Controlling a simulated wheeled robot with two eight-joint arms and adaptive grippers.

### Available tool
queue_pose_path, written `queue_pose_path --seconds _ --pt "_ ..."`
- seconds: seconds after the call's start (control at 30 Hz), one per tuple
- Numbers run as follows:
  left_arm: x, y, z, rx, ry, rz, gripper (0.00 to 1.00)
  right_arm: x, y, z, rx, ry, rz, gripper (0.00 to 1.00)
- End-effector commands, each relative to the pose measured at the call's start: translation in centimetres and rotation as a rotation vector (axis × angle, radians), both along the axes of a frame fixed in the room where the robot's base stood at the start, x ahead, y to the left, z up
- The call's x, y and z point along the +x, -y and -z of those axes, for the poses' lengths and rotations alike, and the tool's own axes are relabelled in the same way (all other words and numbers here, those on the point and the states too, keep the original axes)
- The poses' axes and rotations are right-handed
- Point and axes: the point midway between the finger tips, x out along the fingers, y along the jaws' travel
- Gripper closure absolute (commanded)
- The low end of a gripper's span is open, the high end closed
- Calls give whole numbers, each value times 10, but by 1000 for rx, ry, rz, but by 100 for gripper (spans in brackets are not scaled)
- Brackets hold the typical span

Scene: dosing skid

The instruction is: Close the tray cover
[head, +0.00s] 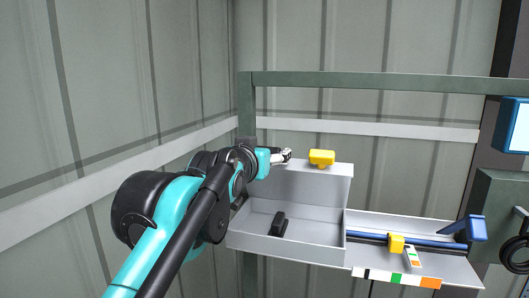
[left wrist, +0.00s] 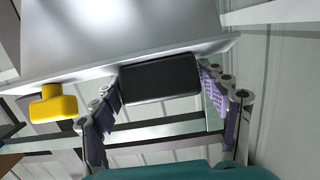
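The tray (head: 285,246) is a light grey open box, and its cover (head: 318,186) stands raised at the back. The cover also fills the top of the left wrist view (left wrist: 130,25). My left gripper (head: 286,156) is at the cover's upper left edge. In the left wrist view my left gripper's fingers (left wrist: 160,90) are apart, with a black block (left wrist: 160,79) between their tips at the cover's edge. I cannot tell whether they press on it. In the head view the gripper hides this block. My right gripper is not in view.
A yellow block (head: 322,158) sits on the cover's top edge, right of my gripper. A small black object (head: 279,224) is inside the tray. Right of it, a shelf (head: 430,266) holds a blue rod with a yellow piece (head: 396,243). A green frame bar (head: 380,82) crosses above.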

Motion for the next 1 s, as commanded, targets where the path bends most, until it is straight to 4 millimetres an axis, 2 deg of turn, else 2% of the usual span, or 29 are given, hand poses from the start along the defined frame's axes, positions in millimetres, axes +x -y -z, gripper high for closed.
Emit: queue_pose_path --seconds 0.37,0.47,0.8,1.0 --pt "-5 -2 -2 -1 3 0 22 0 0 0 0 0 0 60" --pt "-18 -6 -4 0 3 0 22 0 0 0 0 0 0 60" --pt "-86 -28 -14 0 2 0 22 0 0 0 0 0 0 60" --pt "-108 -35 -17 -2 2 0 22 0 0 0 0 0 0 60"
